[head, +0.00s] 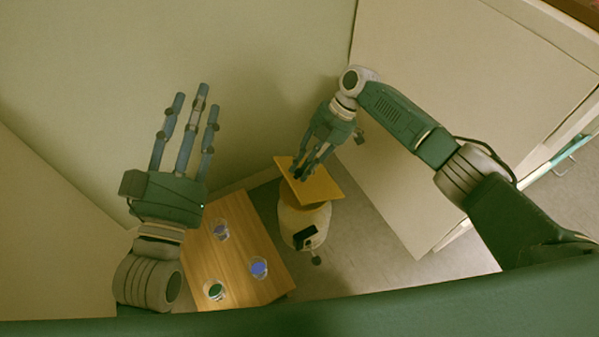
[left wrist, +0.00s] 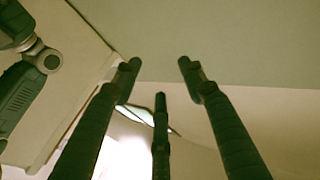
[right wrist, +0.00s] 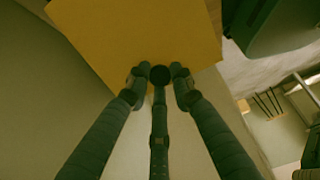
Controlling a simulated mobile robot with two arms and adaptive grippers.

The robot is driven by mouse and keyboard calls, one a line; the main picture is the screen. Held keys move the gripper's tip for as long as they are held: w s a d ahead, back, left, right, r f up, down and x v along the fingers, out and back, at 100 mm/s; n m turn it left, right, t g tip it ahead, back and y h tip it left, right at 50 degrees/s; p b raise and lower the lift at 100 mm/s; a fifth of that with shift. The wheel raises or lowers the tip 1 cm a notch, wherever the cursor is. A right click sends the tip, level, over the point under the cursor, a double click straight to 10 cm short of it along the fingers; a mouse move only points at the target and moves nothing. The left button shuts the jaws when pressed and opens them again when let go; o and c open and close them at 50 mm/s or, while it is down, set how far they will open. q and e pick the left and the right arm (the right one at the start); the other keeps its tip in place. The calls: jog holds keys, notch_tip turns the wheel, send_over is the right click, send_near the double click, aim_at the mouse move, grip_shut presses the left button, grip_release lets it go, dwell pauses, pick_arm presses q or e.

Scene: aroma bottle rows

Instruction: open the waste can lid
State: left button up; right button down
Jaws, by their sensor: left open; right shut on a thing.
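The waste can (head: 300,222) is a pale rounded bin standing on the floor beside the wooden table in the head view. Its square yellow lid (head: 322,187) sits at its top and looks tilted; I cannot tell whether it is apart from the rim. My right gripper (head: 299,174) is at the lid with its fingers closed in. In the right wrist view the fingertips close around a dark round knob (right wrist: 160,75) in front of the yellow lid (right wrist: 140,35). My left gripper (head: 197,98) is open and empty, raised with fingers pointing up, well left of the can.
A wooden table (head: 247,234) left of the can carries a purple-topped bottle (head: 221,231), a blue one (head: 259,267) and a green one (head: 215,290). A large cream cabinet (head: 450,90) stands on the right. Grey floor (head: 370,245) is clear right of the can.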

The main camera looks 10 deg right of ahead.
pick_arm(q)
jog(key=r+t, duration=0.1)
jog(key=s+r+t, duration=0.1)
jog(key=r, duration=0.1)
jog(key=s+r+h, duration=0.1)
jog(key=r, duration=0.1)
jog(key=shift+s+d+r+t+b, duration=0.1)
jog(key=shift+r+t+b, duration=0.15)
jog(key=shift+t+b, duration=0.15)
pick_arm(e)
jog(key=shift+w+d+r+y, duration=0.2)
jog(key=shift+d+r+y, duration=0.1)
jog(key=shift+d, duration=0.05)
jog(key=c, duration=1.5)
grip_release()
jog(key=shift+r, duration=0.1)
jog(key=v, duration=1.2)
jog(key=shift+w, duration=0.1)
